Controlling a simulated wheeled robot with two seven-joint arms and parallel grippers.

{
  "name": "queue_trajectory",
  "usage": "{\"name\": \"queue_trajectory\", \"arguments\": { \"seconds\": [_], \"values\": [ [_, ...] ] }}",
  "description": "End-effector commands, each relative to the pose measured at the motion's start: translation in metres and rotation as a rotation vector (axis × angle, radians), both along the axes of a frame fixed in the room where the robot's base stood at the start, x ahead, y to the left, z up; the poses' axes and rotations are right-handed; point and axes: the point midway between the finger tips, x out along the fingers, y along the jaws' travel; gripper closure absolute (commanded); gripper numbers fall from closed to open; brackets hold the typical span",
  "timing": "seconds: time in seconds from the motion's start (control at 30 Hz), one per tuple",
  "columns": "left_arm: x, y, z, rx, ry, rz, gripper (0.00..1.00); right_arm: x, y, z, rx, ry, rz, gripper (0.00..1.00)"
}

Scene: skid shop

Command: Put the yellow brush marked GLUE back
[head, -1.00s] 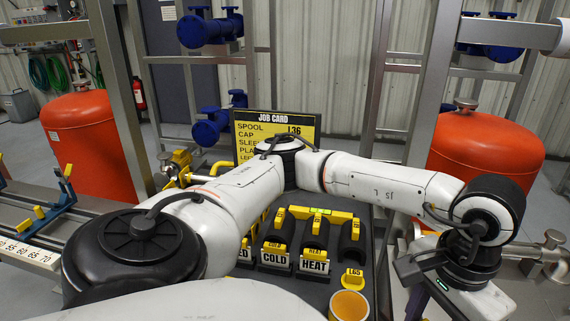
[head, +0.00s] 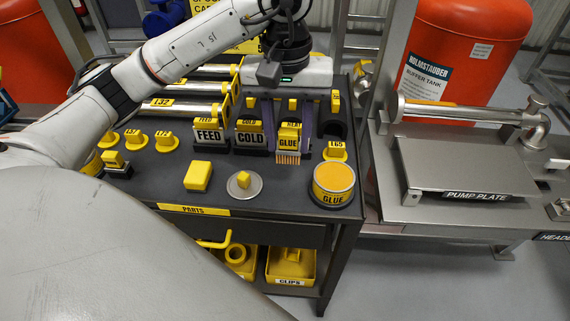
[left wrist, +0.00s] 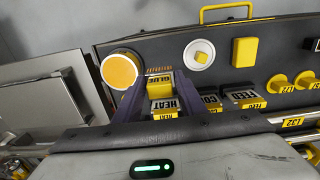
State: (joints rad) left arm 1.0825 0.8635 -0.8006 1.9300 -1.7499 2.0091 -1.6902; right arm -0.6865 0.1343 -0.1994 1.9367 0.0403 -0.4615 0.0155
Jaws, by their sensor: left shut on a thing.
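The yellow brush marked GLUE (head: 289,138) is held bristles down between the purple fingers of my left gripper (head: 288,128), above the dark cart top. Its bristles point toward the cart's front edge. In the left wrist view, the brush (left wrist: 159,83) shows between the fingers of the left gripper (left wrist: 160,97). The round yellow pot marked GLUE (head: 333,192) stands at the cart's front right corner, apart from the brush, to its right and nearer the front. It also shows in the left wrist view (left wrist: 121,70). My right gripper is not in view.
FEED (head: 209,136) and COLD (head: 250,139) tags stand left of the brush; a HEAT tag (left wrist: 164,104) is close behind it. The L65 cap (head: 335,151) is close on the right. A yellow block (head: 198,176) and a round disc (head: 244,185) lie in front.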

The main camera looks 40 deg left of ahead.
Motion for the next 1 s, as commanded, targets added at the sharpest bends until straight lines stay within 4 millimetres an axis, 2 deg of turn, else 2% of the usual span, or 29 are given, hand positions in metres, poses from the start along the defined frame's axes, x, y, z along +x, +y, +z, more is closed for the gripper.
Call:
{"name": "queue_trajectory", "arguments": {
  "seconds": [0.03,0.2,0.47,0.6,1.0],
  "values": [
    [-0.001,0.0,-0.013,-0.002,0.007,0.006,0.84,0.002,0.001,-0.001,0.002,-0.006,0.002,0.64],
    [-0.002,0.001,-0.041,0.001,0.006,0.005,0.84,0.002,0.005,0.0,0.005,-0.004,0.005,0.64],
    [-0.001,0.001,-0.063,0.001,0.004,0.003,0.84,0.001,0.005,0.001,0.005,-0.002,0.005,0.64],
    [-0.001,0.001,-0.084,0.0,0.005,0.002,0.84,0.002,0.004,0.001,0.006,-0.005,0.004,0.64],
    [0.0,0.001,-0.094,0.001,0.001,0.001,0.84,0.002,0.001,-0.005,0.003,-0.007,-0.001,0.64]
  ]
}}
